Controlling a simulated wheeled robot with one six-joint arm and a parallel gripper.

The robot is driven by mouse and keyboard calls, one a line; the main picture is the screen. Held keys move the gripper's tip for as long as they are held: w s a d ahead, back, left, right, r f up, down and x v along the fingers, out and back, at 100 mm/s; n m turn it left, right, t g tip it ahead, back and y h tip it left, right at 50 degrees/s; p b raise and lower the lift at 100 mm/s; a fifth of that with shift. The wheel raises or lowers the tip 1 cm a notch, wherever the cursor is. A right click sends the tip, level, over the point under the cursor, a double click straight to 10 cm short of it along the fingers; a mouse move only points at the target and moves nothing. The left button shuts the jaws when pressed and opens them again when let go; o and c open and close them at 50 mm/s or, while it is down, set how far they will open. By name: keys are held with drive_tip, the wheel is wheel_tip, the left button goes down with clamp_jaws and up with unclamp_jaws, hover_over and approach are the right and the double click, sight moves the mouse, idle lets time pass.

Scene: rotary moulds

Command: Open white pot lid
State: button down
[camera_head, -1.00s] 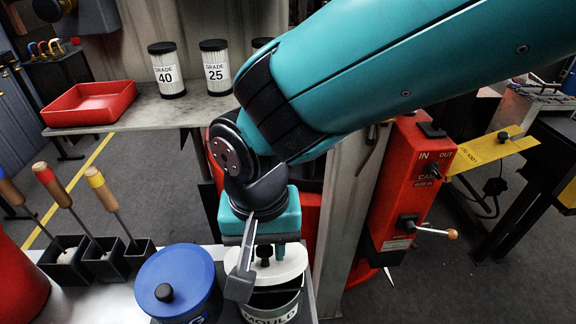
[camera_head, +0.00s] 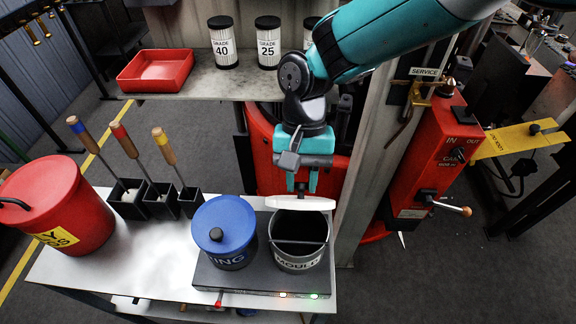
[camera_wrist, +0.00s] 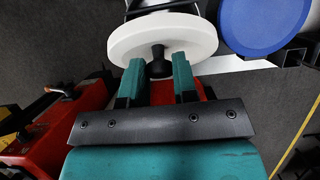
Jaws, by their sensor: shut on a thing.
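The white lid (camera_head: 300,203) is held by my gripper (camera_head: 302,184) above the far rim of the pot. In the wrist view the white lid (camera_wrist: 178,34) shows from above, with its black knob (camera_wrist: 158,66) between the two teal fingers of my gripper (camera_wrist: 158,72). The gripper is shut on the knob. The pot (camera_head: 299,250), grey with a "MOULD" label, stands uncovered in front of the lid. Its dark inside shows, with a bar or handle across it.
A blue-lidded pot (camera_head: 224,225) stands left of the open pot on a dark base (camera_head: 240,278). Black holders (camera_head: 160,200) with wooden-handled tools and a red bucket (camera_head: 62,205) are further left. A shelf (camera_head: 250,88) with a red tray (camera_head: 156,69) and canisters lies behind. A red control box (camera_head: 430,165) is at right.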

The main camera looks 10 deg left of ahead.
idle(0.3)
drive_tip(key=c, duration=0.9)
unclamp_jaws()
drive_tip(key=shift+w+r, duration=0.1)
drive_tip(key=v, duration=1.2)
